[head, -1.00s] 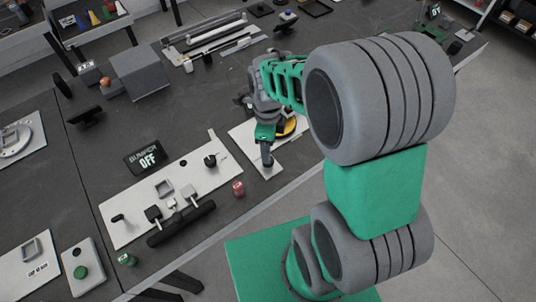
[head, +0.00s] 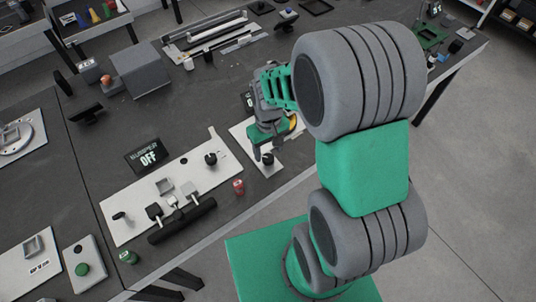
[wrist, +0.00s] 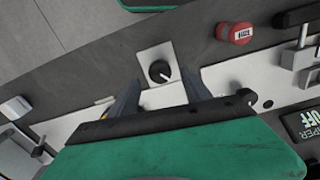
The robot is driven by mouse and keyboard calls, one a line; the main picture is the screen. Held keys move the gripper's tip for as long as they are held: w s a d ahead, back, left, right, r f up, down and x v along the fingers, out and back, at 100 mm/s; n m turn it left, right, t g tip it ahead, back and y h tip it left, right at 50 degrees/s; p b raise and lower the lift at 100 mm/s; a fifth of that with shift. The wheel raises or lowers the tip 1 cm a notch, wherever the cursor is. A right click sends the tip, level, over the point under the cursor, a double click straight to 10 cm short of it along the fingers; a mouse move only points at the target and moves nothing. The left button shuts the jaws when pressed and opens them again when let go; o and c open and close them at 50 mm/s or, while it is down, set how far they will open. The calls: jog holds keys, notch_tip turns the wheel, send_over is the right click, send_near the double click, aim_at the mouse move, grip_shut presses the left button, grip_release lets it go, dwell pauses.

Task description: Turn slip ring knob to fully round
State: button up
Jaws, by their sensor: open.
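A black round knob (head: 267,158) with a pointer mark sits on a white plate (head: 272,169) near the table's front edge. It also shows in the wrist view (wrist: 159,71), just beyond and between my fingertips on a small white plate (wrist: 148,54). My gripper (head: 266,147) is over this plate, close to the knob. In the wrist view my gripper (wrist: 160,86) has its two fingers spread apart with nothing between them, and I see no contact with the knob. A yellow disc (head: 293,122) behind the gripper is partly hidden.
A white panel (head: 130,229) with switches and another black knob (head: 210,158) lies left of my gripper. A small red can-like object (head: 238,187) stands near the front edge. A "BUMPER OFF" display (head: 148,156) stands behind the panel. Floor beyond the table's edge is clear.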

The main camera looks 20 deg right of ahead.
aim_at(268, 157)
notch_tip(268, 157, down, 4)
jog(key=shift+r, duration=0.1)
grip_shut()
dwell(0.6)
